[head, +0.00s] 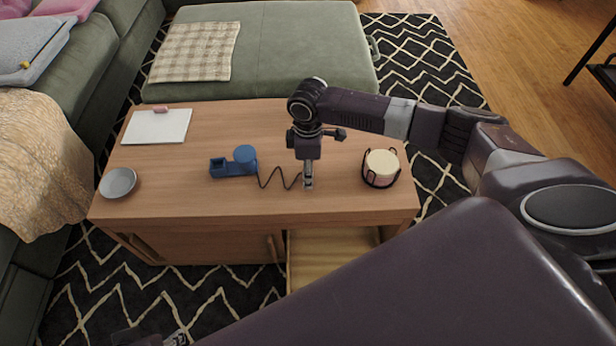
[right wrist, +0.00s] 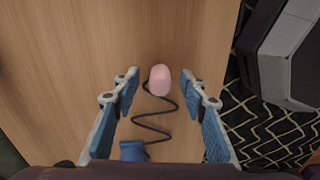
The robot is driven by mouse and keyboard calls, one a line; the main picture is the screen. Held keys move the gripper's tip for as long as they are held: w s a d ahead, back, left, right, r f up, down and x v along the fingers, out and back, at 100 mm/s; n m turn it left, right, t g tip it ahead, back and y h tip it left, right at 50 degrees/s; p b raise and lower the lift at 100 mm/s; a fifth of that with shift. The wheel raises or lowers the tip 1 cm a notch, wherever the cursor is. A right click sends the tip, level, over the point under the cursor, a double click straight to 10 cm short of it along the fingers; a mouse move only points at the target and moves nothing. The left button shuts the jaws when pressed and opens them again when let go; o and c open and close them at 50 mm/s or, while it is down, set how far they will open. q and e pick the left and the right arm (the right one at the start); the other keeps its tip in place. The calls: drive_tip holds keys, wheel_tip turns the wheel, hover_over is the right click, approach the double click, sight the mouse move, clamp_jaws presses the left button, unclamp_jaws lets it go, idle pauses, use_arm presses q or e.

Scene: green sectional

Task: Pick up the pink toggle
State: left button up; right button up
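The pink toggle (right wrist: 159,80) lies on the wooden table at the end of a black zigzag cord in the right wrist view. In the head view I cannot make it out at my right gripper. My right gripper (head: 308,186) points down over the table's front middle. In the right wrist view its blue-padded fingers (right wrist: 160,86) are open, one on each side of the toggle, with gaps on both sides. The cord runs to a blue device (head: 234,167) left of the gripper. A bit of what seems my left gripper (head: 176,338) shows at the bottom edge.
The table (head: 270,125) also holds a grey bowl (head: 118,183), a white pad (head: 157,126) with a small pink item (head: 161,110), and a cream candle in a black wire holder (head: 381,167) right of my right gripper. A green ottoman (head: 300,45) stands behind.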

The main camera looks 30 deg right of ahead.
drive_tip(key=shift+c, duration=0.3)
drive_tip(key=c, duration=1)
drive_tip(key=shift+r, duration=0.1)
